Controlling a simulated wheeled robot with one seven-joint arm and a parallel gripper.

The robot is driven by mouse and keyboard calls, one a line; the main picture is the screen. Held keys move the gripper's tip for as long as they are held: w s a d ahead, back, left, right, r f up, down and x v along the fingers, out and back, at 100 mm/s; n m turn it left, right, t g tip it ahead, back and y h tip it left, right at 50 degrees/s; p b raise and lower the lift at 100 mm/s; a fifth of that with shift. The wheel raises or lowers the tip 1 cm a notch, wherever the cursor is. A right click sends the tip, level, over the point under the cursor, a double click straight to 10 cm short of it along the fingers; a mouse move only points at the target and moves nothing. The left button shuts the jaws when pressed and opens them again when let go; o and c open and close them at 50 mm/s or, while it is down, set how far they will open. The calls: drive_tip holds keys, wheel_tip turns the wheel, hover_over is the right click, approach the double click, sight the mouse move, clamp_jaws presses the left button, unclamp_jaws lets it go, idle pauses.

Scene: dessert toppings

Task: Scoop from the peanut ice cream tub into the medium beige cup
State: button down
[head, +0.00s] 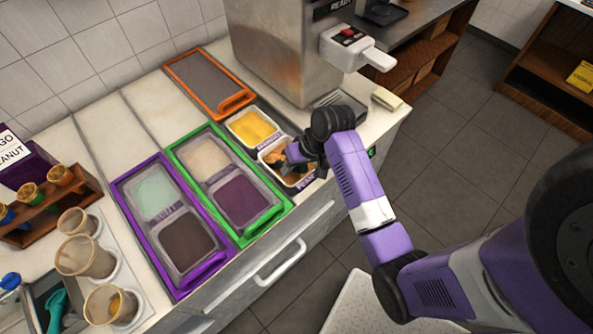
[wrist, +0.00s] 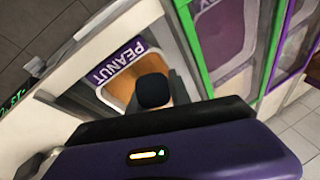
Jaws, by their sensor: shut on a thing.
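The peanut ice cream tub (head: 306,181) is white with brownish-orange ice cream and a purple label. It also shows in the wrist view (wrist: 108,93), label upside down. My gripper (head: 296,153) is over this tub, reaching down at its contents. It is shut on a scoop, mostly hidden; a dark rounded end (wrist: 153,90) shows over the tub in the wrist view. I cannot tell which is the medium one.
A tub of yellow ice cream (head: 252,128) sits behind the peanut tub. A green-framed case (head: 246,241) and a purple-framed case (head: 181,295) lie between the tubs and the cups. A steel machine (head: 275,50) stands behind. A teal scoop (head: 57,305) lies at front left.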

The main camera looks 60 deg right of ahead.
drive_tip(key=shift+w+f, duration=0.15)
drive_tip(key=shift+w, duration=0.1)
drive_tip(key=shift+s+f+t+b, duration=0.25)
drive_tip(key=shift+t+b, duration=0.15)
drive_tip(key=shift+b, duration=0.15)
drive_tip(key=shift+s+f+n+t+h+b, duration=0.1)
drive_tip(key=shift+s+n+t+h+b, duration=0.25)
drive_tip(key=shift+t+b, duration=0.35)
drive_tip(key=shift+r, duration=0.3)
drive_tip(key=r+p, duration=0.3)
drive_tip(key=shift+s+a, duration=0.1)
drive_tip(key=shift+s, duration=0.2)
drive_tip(key=shift+s+a+r, duration=0.1)
drive_tip(key=shift+s+r, duration=0.2)
drive_tip(key=shift+r, duration=0.7)
drive_tip(key=shift+s+a+r, duration=0.1)
drive_tip(key=shift+s+r, duration=0.2)
drive_tip(key=shift+r, duration=0.7)
drive_tip(key=shift+s+a+r, duration=0.1)
drive_tip(key=shift+s+r, duration=0.2)
drive_tip(key=shift+r, duration=0.7)
drive_tip(key=shift+s+r, duration=0.1)
drive_tip(key=shift+r, duration=0.2)
